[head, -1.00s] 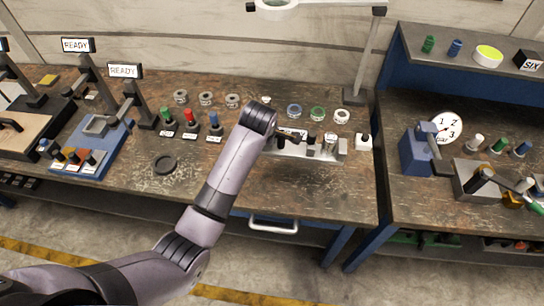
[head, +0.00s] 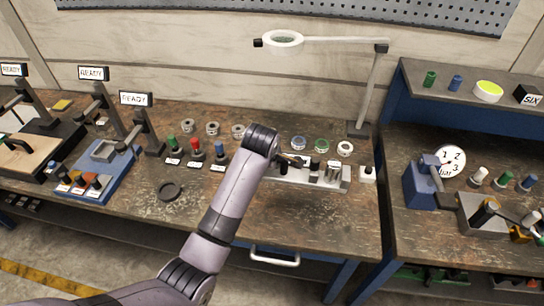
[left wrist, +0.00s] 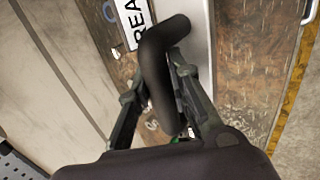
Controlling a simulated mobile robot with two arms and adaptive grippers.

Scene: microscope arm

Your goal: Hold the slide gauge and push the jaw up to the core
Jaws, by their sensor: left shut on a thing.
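My left gripper (head: 287,161) is at the gauge's left part, largely hidden behind my wrist in the head view. In the left wrist view my left gripper (left wrist: 158,92) has its fingers on both sides of a bent black handle (left wrist: 158,60) and is shut on it. The gauge's grey body (left wrist: 199,45) lies beside the handle. The jaw cannot be told apart clearly. My right gripper is not in view.
A lamp (head: 370,90) rises behind. A blue gauge stand (head: 420,180) is right.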

